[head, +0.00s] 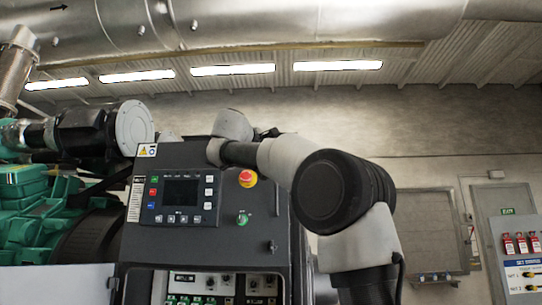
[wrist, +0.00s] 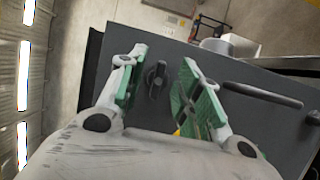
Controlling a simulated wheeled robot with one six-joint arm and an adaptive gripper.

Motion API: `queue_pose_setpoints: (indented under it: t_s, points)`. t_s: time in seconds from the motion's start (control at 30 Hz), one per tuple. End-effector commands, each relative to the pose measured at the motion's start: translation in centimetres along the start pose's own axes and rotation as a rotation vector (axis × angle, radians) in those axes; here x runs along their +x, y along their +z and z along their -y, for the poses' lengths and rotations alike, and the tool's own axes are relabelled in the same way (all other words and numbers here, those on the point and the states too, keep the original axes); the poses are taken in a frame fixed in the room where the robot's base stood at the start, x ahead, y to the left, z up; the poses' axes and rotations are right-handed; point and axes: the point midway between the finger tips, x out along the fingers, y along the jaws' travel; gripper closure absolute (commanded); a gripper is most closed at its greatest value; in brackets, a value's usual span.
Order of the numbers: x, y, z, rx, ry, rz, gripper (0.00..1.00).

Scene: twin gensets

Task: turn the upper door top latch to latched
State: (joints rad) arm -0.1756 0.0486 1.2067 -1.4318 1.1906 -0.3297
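In the wrist view a small black turn latch (wrist: 156,80) sits on a dark grey door panel (wrist: 225,72). Its wing stands nearly upright in that picture, leaning slightly. My gripper (wrist: 163,60) is open, with one green-padded finger on each side of the latch and a visible gap to both. I cannot tell whether the latch is latched or how far the fingertips are from the panel. In the head view my arm reaches behind the control cabinet (head: 258,212), and the fingers and this latch are hidden there.
A long black handle (wrist: 262,95) lies on the same panel, right of my gripper. The cabinet front has a screen (head: 181,192), a red stop button (head: 248,178) and a green switch (head: 242,219). A green engine (head: 35,210) stands at left; large pipes run overhead.

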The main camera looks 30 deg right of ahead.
Motion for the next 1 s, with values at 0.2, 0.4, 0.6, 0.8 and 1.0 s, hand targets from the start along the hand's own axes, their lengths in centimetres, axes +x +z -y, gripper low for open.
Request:
queue_pose_setpoints:
  t_s: [0.2,0.4,0.6,0.8,1.0]
  points:
    - [-0.5,0.0,0.0,0.000,0.001,-0.001,0.66]
    - [-4.0,-0.1,0.0,0.001,0.000,-0.006,0.66]
    - [-8.5,-0.1,0.0,0.000,0.000,-0.006,0.66]
    - [-11.3,-0.1,0.0,0.000,0.000,-0.003,0.66]
    - [-12.0,0.0,0.0,0.000,0.000,0.000,0.66]
